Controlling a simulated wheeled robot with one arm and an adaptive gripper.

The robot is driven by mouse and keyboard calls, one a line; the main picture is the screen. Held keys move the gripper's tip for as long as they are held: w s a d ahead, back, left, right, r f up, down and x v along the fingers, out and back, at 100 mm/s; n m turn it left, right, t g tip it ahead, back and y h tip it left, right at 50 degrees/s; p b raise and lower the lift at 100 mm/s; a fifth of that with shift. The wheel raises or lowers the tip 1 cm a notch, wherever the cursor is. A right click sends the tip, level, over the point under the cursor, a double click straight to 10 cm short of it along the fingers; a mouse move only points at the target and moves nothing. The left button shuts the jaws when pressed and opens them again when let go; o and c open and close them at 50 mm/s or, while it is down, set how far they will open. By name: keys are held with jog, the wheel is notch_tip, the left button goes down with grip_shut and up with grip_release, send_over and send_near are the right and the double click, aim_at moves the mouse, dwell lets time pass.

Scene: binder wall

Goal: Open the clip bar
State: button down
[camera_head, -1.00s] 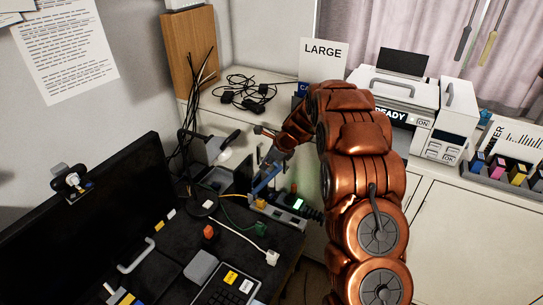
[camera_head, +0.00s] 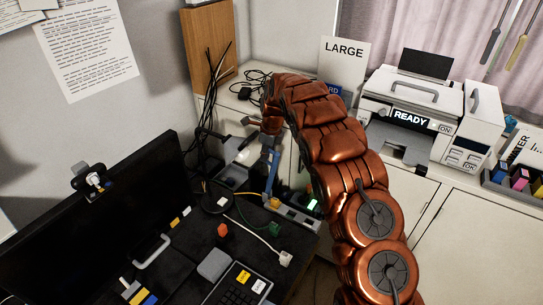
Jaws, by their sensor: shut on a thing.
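The clip bar appears to be the blue lever (camera_head: 271,170) on the grey unit (camera_head: 296,215) at the right rear of the dark desk. It stands steeply upright, with its lower end at the unit. My copper arm arches over from the right. My gripper (camera_head: 269,136) is at the lever's upper end, shut on it. The fingertips are small and partly hidden by my wrist, so the exact hold is unclear.
A monitor (camera_head: 95,215) stands at the left, with a keypad (camera_head: 240,288) in front. Cables and plugs (camera_head: 285,258) lie around the unit. A printer (camera_head: 410,110) stands on the white cabinet behind, beside a LARGE sign (camera_head: 342,62).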

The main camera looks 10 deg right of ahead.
jog(key=shift+w+a, duration=0.4)
jog(key=shift+w, duration=0.05)
jog(key=shift+g+h, duration=0.3)
jog(key=c, duration=1.2)
grip_release()
jog(key=r, duration=0.7)
jog(key=s+d+r, duration=0.1)
jog(key=r, duration=0.3)
jog(key=shift+r, duration=0.4)
